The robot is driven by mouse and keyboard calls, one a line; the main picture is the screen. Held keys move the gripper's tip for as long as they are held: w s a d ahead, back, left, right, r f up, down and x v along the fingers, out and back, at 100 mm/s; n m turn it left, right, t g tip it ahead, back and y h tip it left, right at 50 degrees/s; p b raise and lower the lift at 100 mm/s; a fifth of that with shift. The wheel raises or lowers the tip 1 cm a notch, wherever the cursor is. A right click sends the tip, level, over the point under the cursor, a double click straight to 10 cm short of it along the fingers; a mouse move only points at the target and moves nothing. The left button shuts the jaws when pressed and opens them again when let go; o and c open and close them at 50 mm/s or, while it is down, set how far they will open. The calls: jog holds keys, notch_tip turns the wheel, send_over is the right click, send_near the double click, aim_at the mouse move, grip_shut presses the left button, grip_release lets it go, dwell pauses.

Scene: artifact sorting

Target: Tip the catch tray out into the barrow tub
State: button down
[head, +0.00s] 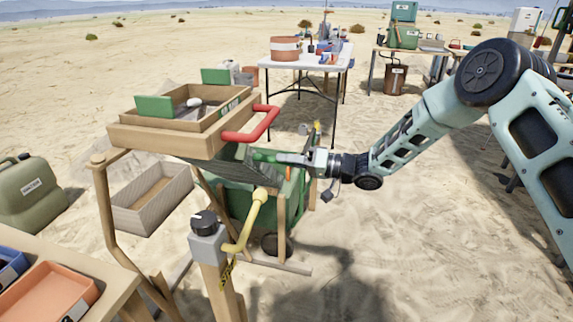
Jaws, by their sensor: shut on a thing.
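My gripper (284,158) is right of the wooden sieve stand, over the green barrow tub (293,190). It is shut on the green grip of a grey, slatted-looking piece (232,155), which appears to be the catch tray. This piece is tilted, with its lower part close to or inside the tub; the sieve box and red handle partly hide it. I cannot tell whether it touches the tub or what it holds. The tub stands partly behind the yellow lever, and its inside is mostly hidden.
The wooden sieve box (165,136) with its red handle (252,128) overhangs close to my gripper. A yellow lever (258,210) on a post stands in front. A grey box (150,207) lies at left. A white table (309,62) stands behind. Sand at right front is open.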

jog(key=shift+w+d+r, duration=0.2)
jog(key=shift+w+r, duration=0.15)
jog(key=c, duration=1.3)
grip_release()
jog(key=shift+s+f, duration=0.1)
jog(key=shift+f, duration=0.05)
jog(key=shift+s+d, duration=0.1)
jog(key=shift+d, duration=0.15)
jog(key=p+v, duration=0.1)
jog(key=v, duration=1.5)
jog(key=shift+s+d+p, duration=0.15)
jog(key=shift+d+p, duration=0.25)
